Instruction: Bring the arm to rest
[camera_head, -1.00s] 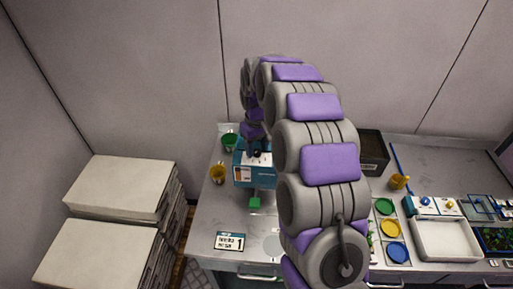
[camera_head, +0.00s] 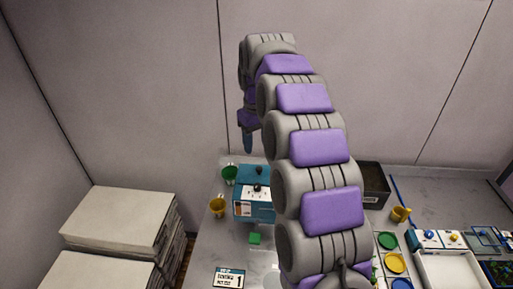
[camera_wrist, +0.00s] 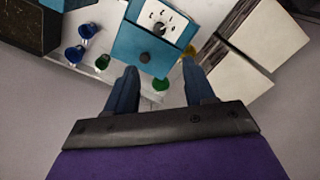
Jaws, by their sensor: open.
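My arm arches up over the table in the head view, and my gripper (camera_head: 248,138) hangs from its far end, pointing down above the back of the table. In the wrist view my gripper (camera_wrist: 161,78) shows two dark blue fingers spread apart with nothing held between them. A blue box-shaped device with a white dial face (camera_head: 254,207) stands on the table below. It also shows in the wrist view (camera_wrist: 140,52), beyond the fingertips and apart from them. My arm hides the middle of the table.
A green cup (camera_head: 229,174) and a yellow cup (camera_head: 217,206) stand left of the device. A dark bin (camera_head: 375,182), a yellow mug (camera_head: 400,214) and a white tray (camera_head: 445,272) are on the right. White stacks (camera_head: 120,218) stand left of the table. A wall rises behind.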

